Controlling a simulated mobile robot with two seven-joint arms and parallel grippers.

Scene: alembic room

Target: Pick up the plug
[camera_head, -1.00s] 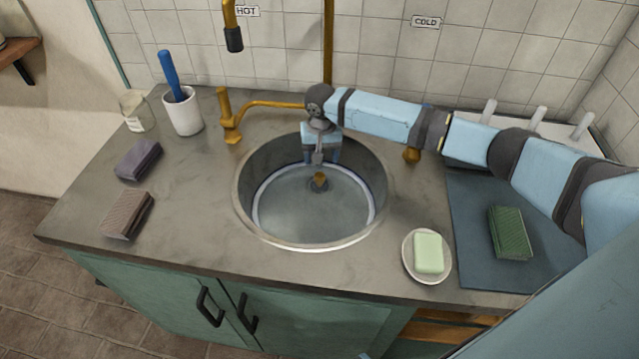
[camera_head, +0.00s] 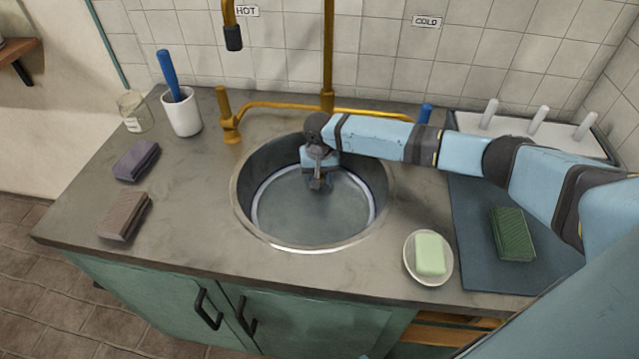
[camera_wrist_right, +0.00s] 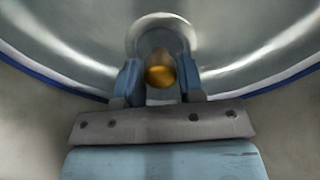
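The plug shows in the right wrist view as a round brass knob (camera_wrist_right: 160,69) at the bottom of the metal sink (camera_head: 275,225), over the drain. In the head view my right gripper (camera_head: 319,186) reaches down into the sink and hides the plug. In the right wrist view the two blue fingers of my right gripper (camera_wrist_right: 160,82) stand apart, one on each side of the knob. Thin gaps seem to lie between knob and fingers, so no grip shows. My left gripper is not in view.
The sink wall surrounds my right gripper. A brass faucet pipe (camera_head: 290,105) runs behind the sink. A soap dish (camera_head: 428,279) with green soap stands to the right, by a dark mat (camera_head: 480,265) with a green sponge (camera_head: 512,234). A white cup (camera_head: 183,115) stands left.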

